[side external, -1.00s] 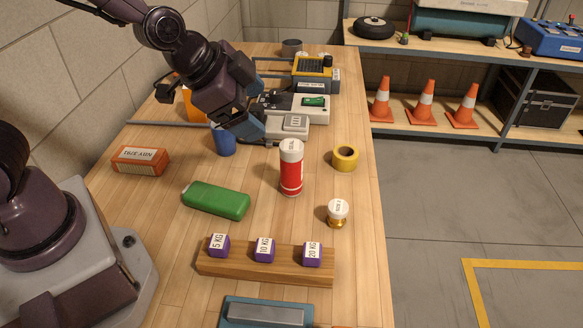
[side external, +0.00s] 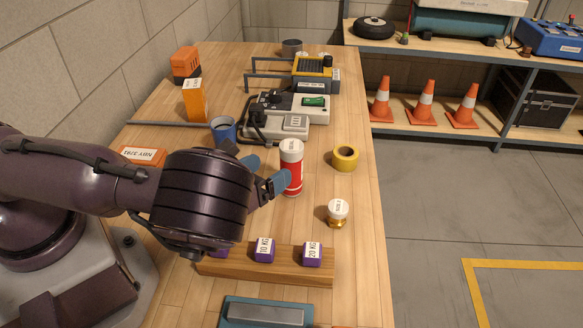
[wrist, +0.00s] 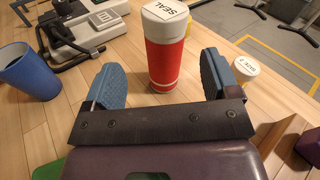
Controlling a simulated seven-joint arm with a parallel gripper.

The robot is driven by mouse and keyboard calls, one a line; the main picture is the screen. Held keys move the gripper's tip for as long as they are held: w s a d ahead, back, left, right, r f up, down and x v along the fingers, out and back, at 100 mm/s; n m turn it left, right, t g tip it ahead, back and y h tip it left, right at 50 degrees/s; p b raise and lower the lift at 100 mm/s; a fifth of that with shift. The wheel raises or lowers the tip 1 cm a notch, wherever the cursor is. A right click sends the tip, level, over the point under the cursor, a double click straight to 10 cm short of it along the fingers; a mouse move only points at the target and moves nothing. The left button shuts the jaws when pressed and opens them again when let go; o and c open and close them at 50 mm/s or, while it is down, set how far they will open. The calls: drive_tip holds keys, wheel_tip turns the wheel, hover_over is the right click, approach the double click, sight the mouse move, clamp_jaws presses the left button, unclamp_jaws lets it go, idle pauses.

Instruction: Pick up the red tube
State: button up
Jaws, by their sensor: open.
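The red tube (side external: 292,172) stands upright on the wooden bench, with a white cap and a white band near its base. In the wrist view the red tube (wrist: 166,58) stands ahead of my gripper, and its cap reads "SEAL". My gripper (side external: 266,172) is open, low over the bench just left of the tube. In the wrist view its blue fingers (wrist: 165,80) are spread apart, with the tube beyond and between their tips. I cannot tell whether any finger touches the tube.
A blue cup (side external: 223,129) stands behind left of the gripper. A yellow tape roll (side external: 345,158) and a small white-capped jar (side external: 338,212) are right of the tube. A wooden block with purple weights (side external: 265,262) lies in front. A grey device (side external: 290,118) sits behind.

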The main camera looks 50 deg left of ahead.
sight(283, 162)
drive_tip(key=m, duration=0.1)
drive_tip(key=m+t+h, duration=0.1)
drive_tip(key=shift+s+d+f+m, duration=0.1)
drive_tip(key=shift+s+m, duration=0.2)
drive_tip(key=shift+w, duration=0.15)
drive_tip(key=w, duration=0.7)
drive_tip(key=shift+w+a, duration=0.1)
drive_tip(key=shift+a, duration=0.2)
drive_tip(key=c, duration=1.1)
